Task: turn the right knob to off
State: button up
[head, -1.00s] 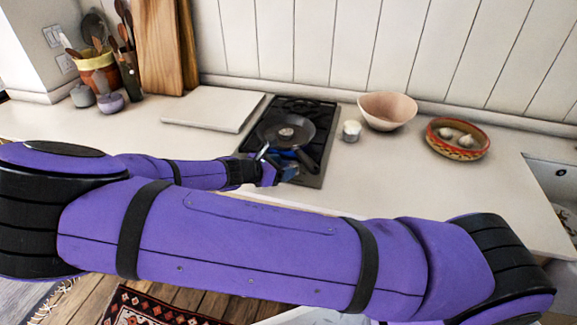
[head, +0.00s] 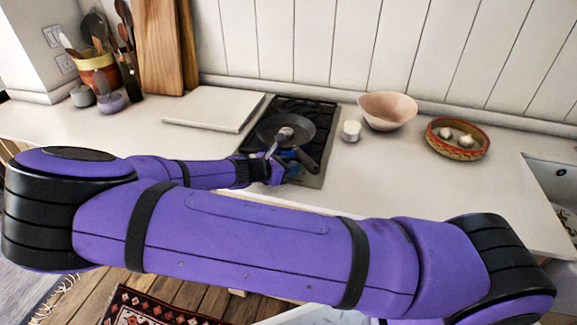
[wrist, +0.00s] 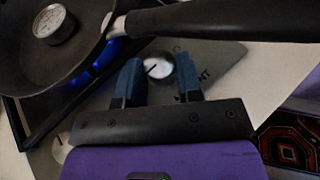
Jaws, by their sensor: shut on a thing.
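The right knob (wrist: 158,68) is a round, pale dial with a dark pointer mark, on the grey front panel of the stove (wrist: 215,62). In the wrist view it sits between the two blue fingers of my gripper (wrist: 159,82), which is shut on it. The mark slants toward the lower left of that view. A blue flame (wrist: 118,46) burns under the black pan (wrist: 85,65). In the head view my gripper (head: 282,170) is at the front of the stove (head: 313,180), and the knob is hidden there.
The pan's handle (wrist: 230,17) passes close above my fingers. A round gauge-like thing (wrist: 54,24) lies in the pan.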

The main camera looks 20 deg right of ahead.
jog(key=shift+w+m+g, duration=0.1)
jog(key=shift+m+g, duration=0.2)
jog(key=shift+g, duration=0.1)
jog(key=shift+w+m+g, duration=0.25)
jog(key=shift+m+g, duration=1.05)
jog(key=shift+g, duration=0.2)
jog(key=shift+w+m+g, duration=0.2)
jog(key=shift+m+g, duration=1.1)
jog(key=shift+g, duration=0.2)
jog(key=o, duration=0.9)
jog(key=shift+h, duration=0.3)
jog(key=v, duration=1.1)
jog(key=shift+w, duration=0.1)
